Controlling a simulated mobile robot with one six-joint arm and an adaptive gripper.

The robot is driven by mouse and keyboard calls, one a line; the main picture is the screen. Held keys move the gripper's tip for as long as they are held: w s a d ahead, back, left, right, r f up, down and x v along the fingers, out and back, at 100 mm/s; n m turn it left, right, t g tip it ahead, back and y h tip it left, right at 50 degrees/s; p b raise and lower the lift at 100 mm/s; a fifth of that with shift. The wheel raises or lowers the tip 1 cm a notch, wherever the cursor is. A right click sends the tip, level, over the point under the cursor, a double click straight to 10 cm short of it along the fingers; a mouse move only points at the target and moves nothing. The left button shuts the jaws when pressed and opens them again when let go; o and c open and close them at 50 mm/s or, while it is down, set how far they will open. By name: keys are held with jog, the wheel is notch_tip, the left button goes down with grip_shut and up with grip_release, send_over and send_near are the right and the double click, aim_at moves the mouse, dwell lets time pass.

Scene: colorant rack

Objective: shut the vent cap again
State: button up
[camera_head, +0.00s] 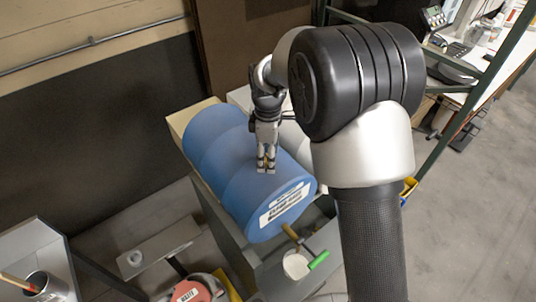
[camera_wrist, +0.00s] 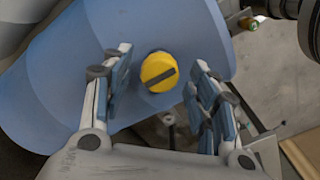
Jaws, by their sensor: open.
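A blue drum (camera_head: 222,160) lies on its side on a rack, its labelled end facing the front right. In the wrist view the drum (camera_wrist: 55,90) fills the upper left. A round yellow vent cap (camera_wrist: 158,71) with a dark bar across its face sits on the drum. My gripper (camera_head: 266,168) points down over the drum in the head view. In the wrist view its fingers (camera_wrist: 160,80) are apart, one on each side of the cap, with gaps visible. I cannot tell the height of the fingertips relative to the cap. The cap is not discernible in the head view.
A white drum (camera_head: 292,142) lies beside the blue one, partly behind my arm. A white bucket (camera_head: 296,266) and a green-ended tool (camera_head: 318,260) are below the drum's front end. A workbench (camera_head: 490,55) stands at the right; open floor (camera_head: 480,220) lies before it.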

jog(key=shift+c, duration=0.4)
jog(key=c, duration=1)
jog(key=shift+m, duration=0.4)
jog(key=m+p, duration=0.1)
jog(key=m, duration=0.2)
jog(key=shift+r+m, duration=0.1)
jog(key=shift+m, duration=0.3)
jog(key=m, duration=0.4)
jog(key=shift+p, duration=0.3)
jog(key=m, duration=0.9)
jog(key=shift+p, duration=0.4)
jog(key=shift+m, duration=0.3)
